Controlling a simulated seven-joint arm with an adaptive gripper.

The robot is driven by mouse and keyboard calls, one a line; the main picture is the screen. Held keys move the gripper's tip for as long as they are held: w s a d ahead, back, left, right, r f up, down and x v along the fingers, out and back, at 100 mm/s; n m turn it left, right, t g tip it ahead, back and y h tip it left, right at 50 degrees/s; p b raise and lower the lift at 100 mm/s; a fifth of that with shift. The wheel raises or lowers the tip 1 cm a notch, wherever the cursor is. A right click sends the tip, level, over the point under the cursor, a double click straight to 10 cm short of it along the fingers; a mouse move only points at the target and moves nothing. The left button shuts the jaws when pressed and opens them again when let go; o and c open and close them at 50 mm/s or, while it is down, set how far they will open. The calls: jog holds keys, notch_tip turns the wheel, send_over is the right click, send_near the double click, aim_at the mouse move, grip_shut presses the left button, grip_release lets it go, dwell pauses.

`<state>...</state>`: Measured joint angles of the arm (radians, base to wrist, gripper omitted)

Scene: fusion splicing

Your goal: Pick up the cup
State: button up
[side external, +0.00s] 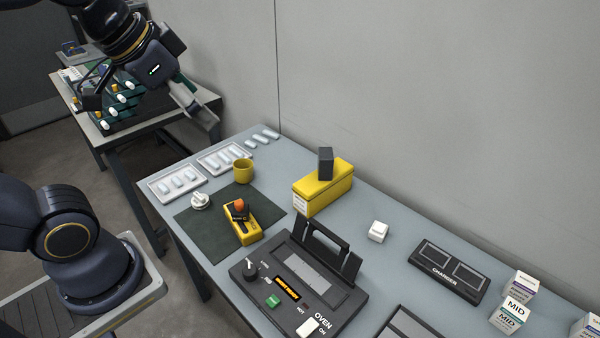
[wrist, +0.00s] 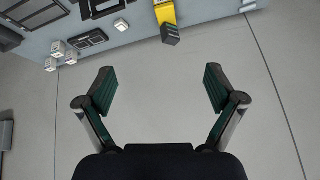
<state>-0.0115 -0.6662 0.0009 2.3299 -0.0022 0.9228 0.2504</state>
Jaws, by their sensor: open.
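The yellow cup (side external: 243,170) stands upright at the far left part of the table, at the back edge of a dark green mat (side external: 213,232). In the side external view my gripper (side external: 150,106) is at the upper left, well above and to the left of the cup. In the wrist view my gripper (wrist: 159,82) has its two fingers spread wide with nothing between them. The cup does not show in the wrist view, which faces mostly the grey wall.
White trays (side external: 223,157) lie beside the cup. A yellow tool (side external: 243,228) and a white part (side external: 200,201) are on the mat. A yellow box (side external: 323,188) with a black block (side external: 325,162) stands right of the cup, and an oven (side external: 300,285) in front. The wall rises behind the table.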

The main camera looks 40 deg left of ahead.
jog(key=w+a+r+m+g, duration=0.15)
jog(key=w+a, duration=0.25)
jog(key=w, duration=0.7)
jog(key=n+g, duration=0.2)
jog(key=g, duration=0.3)
send_over(243, 171)
jog(key=w+a, duration=0.1)
jog(key=a, duration=0.1)
notch_tip(243, 171, down, 27)
notch_tip(243, 171, down, 9)
jog(key=shift+a+r, duration=0.15)
jog(key=shift+r, duration=0.05)
jog(key=shift+w+a+f, duration=0.1)
jog(key=shift+w+f, duration=0.05)
jog(key=shift+f, duration=1.45)
jog(key=shift+w+a+f, duration=0.1)
jog(key=shift+w+f, duration=0.05)
jog(key=shift+f, duration=1.4)
jog(key=shift+c, duration=0.3)
jog(key=c, duration=1.3)
